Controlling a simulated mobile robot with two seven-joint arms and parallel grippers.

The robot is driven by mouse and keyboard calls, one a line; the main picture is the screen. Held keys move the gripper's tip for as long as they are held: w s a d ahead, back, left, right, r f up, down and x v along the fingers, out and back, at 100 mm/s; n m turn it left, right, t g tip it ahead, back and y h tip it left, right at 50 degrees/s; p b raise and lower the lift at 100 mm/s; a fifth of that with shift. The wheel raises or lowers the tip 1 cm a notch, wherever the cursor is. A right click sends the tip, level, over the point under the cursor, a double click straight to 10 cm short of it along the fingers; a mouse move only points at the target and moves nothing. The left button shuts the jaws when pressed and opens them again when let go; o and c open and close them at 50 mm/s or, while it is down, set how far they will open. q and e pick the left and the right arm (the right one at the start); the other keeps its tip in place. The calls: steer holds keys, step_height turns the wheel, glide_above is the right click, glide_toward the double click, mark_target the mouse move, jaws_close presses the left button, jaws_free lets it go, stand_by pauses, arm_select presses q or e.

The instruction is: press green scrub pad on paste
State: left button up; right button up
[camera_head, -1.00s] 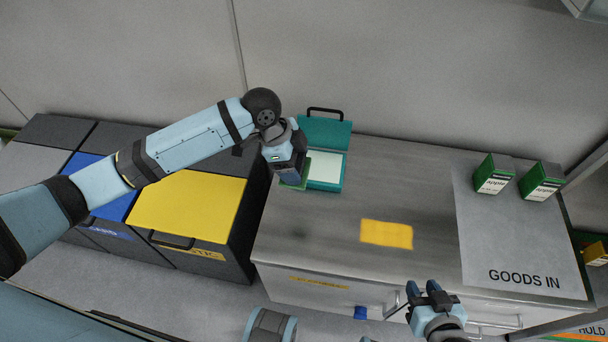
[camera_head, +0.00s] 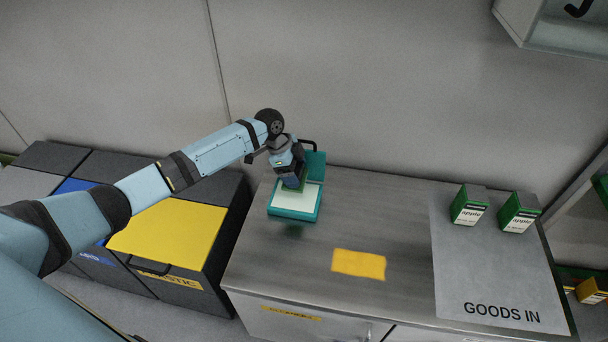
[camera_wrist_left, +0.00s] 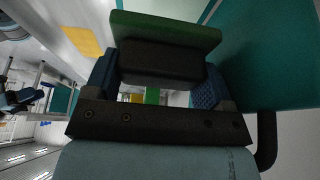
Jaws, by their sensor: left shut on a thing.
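The green scrub pad (camera_head: 295,187) has a dark block on its back, and both show close up in the left wrist view (camera_wrist_left: 165,30). My left gripper (camera_head: 291,177) is shut on the pad and holds it over the back part of the paste. The paste (camera_head: 292,199) is a white, flat surface in an open teal case (camera_head: 291,216) on the bench; the teal lid (camera_wrist_left: 270,60) fills the right of the left wrist view. I cannot tell whether the pad touches the paste. My right gripper is not in view.
The case stands at the back left of the steel bench (camera_head: 340,215). A yellow patch (camera_head: 359,264) lies in the middle. Two green and white boxes (camera_head: 469,205) stand on the grey GOODS IN mat (camera_head: 480,270). Bins with blue and yellow lids (camera_head: 170,232) stand to the left.

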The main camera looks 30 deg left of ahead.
arm_select(q)
steer(key=shift+f+b, duration=0.6)
steer(key=shift+f, duration=0.05)
step_height(320, 180, down, 3)
steer(key=b, duration=0.3)
steer(key=shift+a+r, duration=0.1)
steer(key=shift+f+b, duration=0.85)
steer(key=shift+b, duration=0.15)
steer(key=shift+f, duration=0.1)
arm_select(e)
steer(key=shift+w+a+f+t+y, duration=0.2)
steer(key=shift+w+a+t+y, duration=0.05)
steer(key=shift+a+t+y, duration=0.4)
arm_select(q)
steer(key=shift+f, duration=0.15)
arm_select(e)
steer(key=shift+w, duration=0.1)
arm_select(q)
steer(key=shift+f, duration=0.35)
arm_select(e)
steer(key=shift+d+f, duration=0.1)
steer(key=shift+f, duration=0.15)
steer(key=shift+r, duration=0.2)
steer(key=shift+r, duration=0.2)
